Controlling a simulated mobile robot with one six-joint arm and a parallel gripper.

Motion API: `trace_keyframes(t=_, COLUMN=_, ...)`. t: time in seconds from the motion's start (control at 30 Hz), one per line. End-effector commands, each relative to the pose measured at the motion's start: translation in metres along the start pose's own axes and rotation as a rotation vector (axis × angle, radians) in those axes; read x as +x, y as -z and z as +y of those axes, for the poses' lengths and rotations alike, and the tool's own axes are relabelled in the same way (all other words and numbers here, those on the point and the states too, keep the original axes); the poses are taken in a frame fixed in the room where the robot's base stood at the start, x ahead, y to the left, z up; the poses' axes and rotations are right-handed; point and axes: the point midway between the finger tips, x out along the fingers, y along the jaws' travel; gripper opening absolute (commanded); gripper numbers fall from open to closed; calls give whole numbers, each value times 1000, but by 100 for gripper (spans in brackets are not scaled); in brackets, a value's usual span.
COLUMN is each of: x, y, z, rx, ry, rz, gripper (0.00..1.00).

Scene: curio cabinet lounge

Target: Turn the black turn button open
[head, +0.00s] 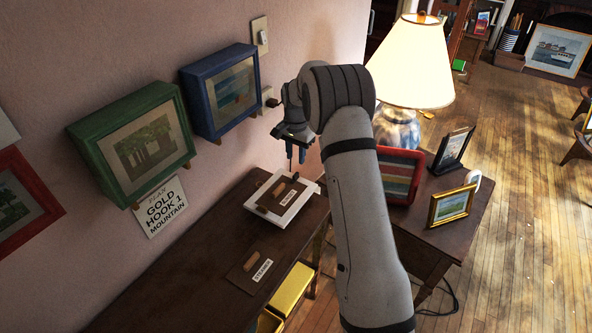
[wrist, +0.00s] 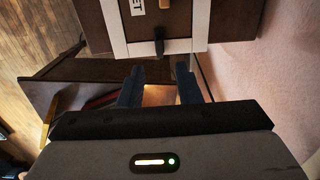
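A white picture frame (head: 289,213) lies face down on the dark table, and its edge (wrist: 205,30) also shows in the wrist view. A brown backing board (wrist: 181,20) sits inside it, with a wooden handle (head: 279,190) and a label ending in "ET" (wrist: 137,6). The black turn button (wrist: 159,42) is at the middle of the edge nearest my gripper. It points across that edge, its tip overlapping the board; it looks small in the head view (head: 296,176). My gripper (wrist: 160,80) is open and empty, fingers apart, short of the button in the wrist view; the head view shows it above the frame's far side (head: 295,158).
A second brown board (head: 245,277) with a handle and label lies nearer on the table (head: 190,262). Green (head: 107,155) and blue (head: 197,101) box frames hang on the wall to the left. A lamp (head: 412,65) and framed pictures stand on a side table to the right.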

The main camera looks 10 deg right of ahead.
Motion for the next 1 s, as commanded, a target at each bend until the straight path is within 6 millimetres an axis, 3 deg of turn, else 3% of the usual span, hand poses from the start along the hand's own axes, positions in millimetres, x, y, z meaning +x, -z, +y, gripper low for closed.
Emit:
trace_keyframes(t=0.3, x=48, y=-1, z=1, rx=-1, ry=-3, rz=-3, gripper=31)
trace_keyframes(t=0.5, x=68, y=0, z=1, rx=-1, ry=-1, rz=-1, gripper=31)
trace_keyframes(t=0.83, x=73, y=0, z=2, rx=-1, ry=0, rz=0, gripper=31)
trace_keyframes(t=1.0, x=73, y=0, z=1, rx=-1, ry=0, rz=0, gripper=17)
